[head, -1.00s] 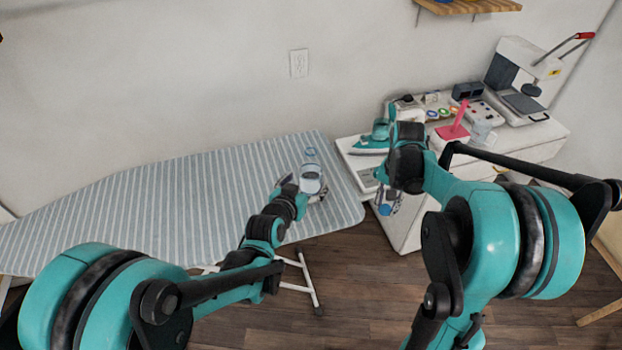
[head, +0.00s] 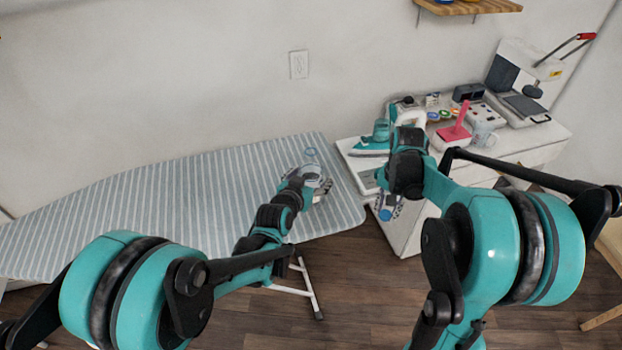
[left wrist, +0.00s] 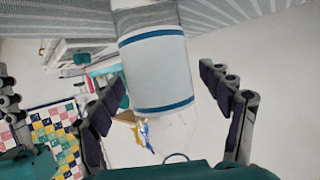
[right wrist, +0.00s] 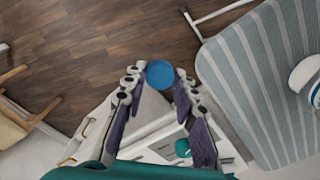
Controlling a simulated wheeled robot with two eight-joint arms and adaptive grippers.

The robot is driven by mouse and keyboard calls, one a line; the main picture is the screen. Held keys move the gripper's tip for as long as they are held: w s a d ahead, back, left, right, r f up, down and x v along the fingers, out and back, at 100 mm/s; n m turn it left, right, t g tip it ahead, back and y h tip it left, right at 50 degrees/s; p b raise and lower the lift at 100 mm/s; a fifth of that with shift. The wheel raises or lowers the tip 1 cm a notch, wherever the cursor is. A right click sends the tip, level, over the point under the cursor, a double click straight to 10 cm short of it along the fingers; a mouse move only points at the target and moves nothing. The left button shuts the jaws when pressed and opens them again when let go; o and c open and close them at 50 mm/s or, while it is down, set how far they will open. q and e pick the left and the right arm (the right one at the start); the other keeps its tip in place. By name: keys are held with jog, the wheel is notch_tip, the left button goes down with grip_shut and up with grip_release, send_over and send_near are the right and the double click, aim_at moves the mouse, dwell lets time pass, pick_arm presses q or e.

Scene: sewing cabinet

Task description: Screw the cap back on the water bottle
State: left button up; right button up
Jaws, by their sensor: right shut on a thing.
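The clear water bottle (head: 311,153) with a white, blue-banded label stands uncapped on the striped ironing board (head: 200,185). It also fills the upper middle of the left wrist view (left wrist: 157,72). My left gripper (head: 308,186) is open, its fingers (left wrist: 172,105) on either side of the bottle with gaps visible. The gripper hides the bottle's lower part in the head view. My right gripper (head: 387,207) is shut on the blue cap (right wrist: 160,74), held at its fingertips beside the cabinet, right of the board and apart from the bottle.
The white cabinet (head: 409,232) stands right of the board. Open wooden floor (head: 350,290) lies in front. The board's left part is clear.

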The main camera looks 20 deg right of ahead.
aim_at(307, 169)
pick_arm(q)
jog(key=c, duration=1.4)
jog(key=shift+r, duration=0.1)
